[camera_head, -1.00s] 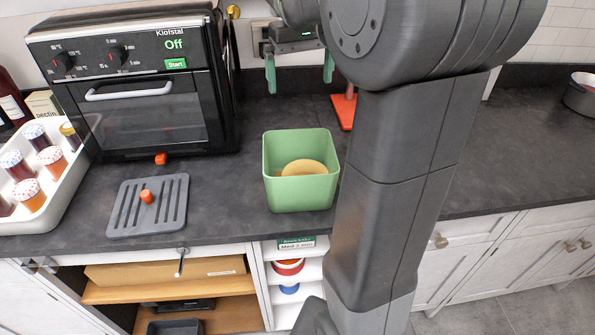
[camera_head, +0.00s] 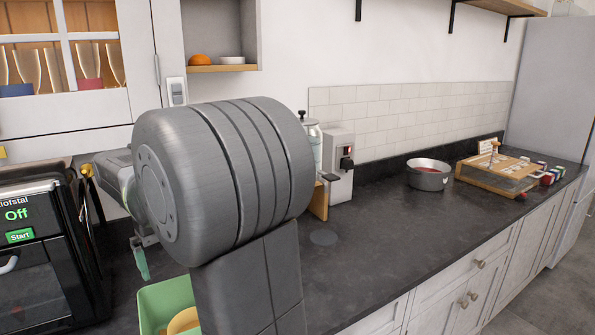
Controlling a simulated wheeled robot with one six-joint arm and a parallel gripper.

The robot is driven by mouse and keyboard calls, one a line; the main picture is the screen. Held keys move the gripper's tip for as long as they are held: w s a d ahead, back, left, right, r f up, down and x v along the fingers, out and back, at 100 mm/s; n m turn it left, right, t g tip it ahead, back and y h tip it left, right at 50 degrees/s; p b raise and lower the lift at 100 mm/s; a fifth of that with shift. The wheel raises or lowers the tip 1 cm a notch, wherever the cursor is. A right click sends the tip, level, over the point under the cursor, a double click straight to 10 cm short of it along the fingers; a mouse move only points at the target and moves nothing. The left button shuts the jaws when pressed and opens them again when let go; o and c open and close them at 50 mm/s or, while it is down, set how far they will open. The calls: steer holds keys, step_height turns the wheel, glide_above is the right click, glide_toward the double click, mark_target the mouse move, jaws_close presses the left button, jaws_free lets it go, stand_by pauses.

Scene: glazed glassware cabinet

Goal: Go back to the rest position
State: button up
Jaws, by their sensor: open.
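My gripper (camera_head: 142,258) is at the left, partly hidden behind my large grey arm joint. One green finger shows, pointing down, and the other is hidden. The jaws are open, with nothing seen held. The gripper hangs above and behind a green bin (camera_head: 150,302) on the dark counter. A yellow round thing (camera_head: 183,321) lies in the bin, cut off by my arm and the picture edge.
A black oven (camera_head: 55,255) stands at the left, beside my gripper. A glazed cabinet (camera_head: 60,115) with glasses hangs above it. A white dispenser (camera_head: 340,165), a grey pot (camera_head: 428,178) and a wooden case (camera_head: 495,178) stand farther right. The counter (camera_head: 390,235) between is mostly clear.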

steer(key=shift+f+p, duration=1.3)
steer(key=shift+p, duration=0.2)
